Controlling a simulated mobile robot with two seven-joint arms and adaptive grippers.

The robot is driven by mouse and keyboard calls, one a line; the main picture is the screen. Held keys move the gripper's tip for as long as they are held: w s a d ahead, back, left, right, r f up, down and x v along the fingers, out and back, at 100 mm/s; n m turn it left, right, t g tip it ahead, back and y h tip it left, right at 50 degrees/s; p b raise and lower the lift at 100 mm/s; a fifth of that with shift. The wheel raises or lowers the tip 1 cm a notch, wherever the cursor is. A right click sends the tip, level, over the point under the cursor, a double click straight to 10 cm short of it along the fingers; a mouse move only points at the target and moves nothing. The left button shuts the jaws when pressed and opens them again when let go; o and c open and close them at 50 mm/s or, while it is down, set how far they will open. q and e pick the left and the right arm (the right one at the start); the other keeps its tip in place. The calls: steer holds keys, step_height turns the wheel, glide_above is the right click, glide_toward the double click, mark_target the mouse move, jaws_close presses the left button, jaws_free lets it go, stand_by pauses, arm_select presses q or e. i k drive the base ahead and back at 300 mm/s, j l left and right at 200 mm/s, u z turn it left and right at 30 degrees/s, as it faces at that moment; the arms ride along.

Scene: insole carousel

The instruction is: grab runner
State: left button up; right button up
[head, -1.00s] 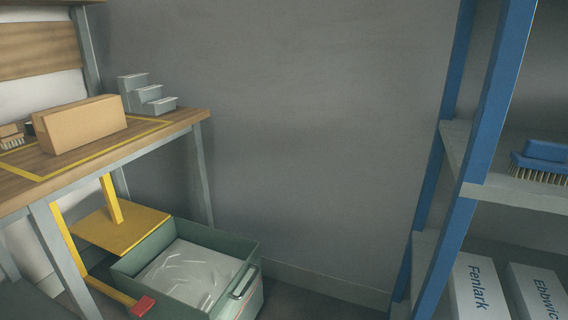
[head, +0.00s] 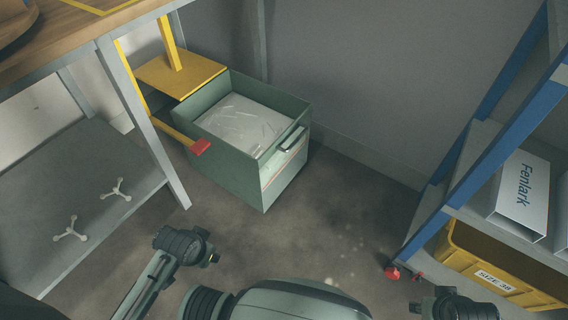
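I cannot pick out anything in the head view that is clearly the runner. Parts of my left arm (head: 180,243) show at the lower middle, above the floor. Part of my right arm (head: 455,305) shows at the bottom right edge, near the blue rack. I see no fingers of either gripper in the frame.
A green bin (head: 265,180) with clear wrapped contents stands beside a yellow stand (head: 180,75) with a red pedal (head: 201,147). White three-armed pieces (head: 70,229) lie on the grey lower shelf (head: 95,165). The rack (head: 470,165) holds a Fenlark box (head: 522,195) above a yellow SIZE 38 bin (head: 480,262).

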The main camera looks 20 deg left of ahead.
mark_target(83, 237)
steer(key=u, duration=2.3)
